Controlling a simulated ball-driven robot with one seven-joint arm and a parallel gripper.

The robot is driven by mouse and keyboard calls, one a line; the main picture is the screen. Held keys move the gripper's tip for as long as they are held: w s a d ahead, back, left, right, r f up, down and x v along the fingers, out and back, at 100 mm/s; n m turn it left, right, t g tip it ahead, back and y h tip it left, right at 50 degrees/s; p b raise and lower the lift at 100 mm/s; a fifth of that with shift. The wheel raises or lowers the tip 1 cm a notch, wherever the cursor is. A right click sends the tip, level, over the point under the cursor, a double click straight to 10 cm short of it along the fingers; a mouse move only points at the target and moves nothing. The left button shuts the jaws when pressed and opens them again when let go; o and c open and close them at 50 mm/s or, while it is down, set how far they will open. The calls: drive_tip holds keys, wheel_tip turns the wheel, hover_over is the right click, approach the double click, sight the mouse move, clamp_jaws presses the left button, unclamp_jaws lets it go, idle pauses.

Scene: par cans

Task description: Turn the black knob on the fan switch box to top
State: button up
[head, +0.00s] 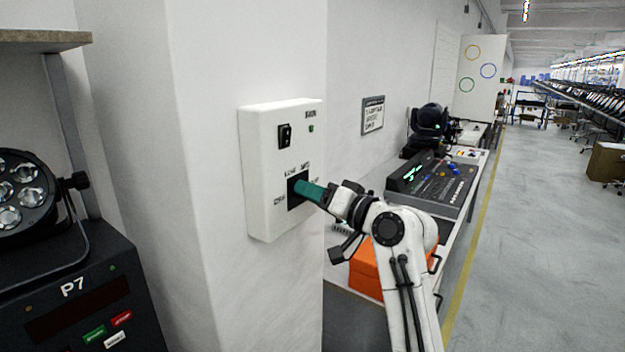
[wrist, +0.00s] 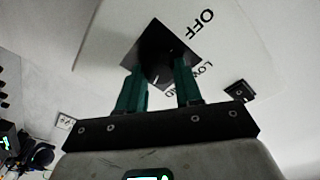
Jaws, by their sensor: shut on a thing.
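The white fan switch box (head: 262,165) is mounted on the wall corner in the head view. Its lower part carries a black square plate with printed labels around it. My gripper (head: 302,189) reaches this plate from the right, and its teal fingers hide the knob there. In the wrist view my gripper (wrist: 161,82) has one teal finger on each side of the black knob (wrist: 157,70) and is shut on it. The plate (wrist: 158,45) shows beyond the fingers, with "OFF" and a partly hidden "LOW" printed beside it. I cannot tell which label the knob points to.
A black rocker switch (head: 285,136) and a small green light (head: 311,128) sit higher on the box. A black P7 unit (head: 75,300) stands at lower left.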

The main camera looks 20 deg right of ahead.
drive_tip(key=shift+f+m+p, duration=0.15)
drive_tip(key=shift+m+p, duration=1.25)
drive_tip(key=shift+m, duration=0.2)
drive_tip(key=shift+f+g, duration=0.1)
drive_tip(key=shift+g, duration=0.2)
drive_tip(key=o, duration=1)
drive_tip(key=shift+o, duration=0.2)
drive_tip(key=b+v, duration=0.2)
drive_tip(key=v, duration=0.8)
drive_tip(key=shift+s+d+b, duration=0.2)
drive_tip(key=shift+s+b, duration=0.1)
drive_tip(key=shift+s, duration=0.05)
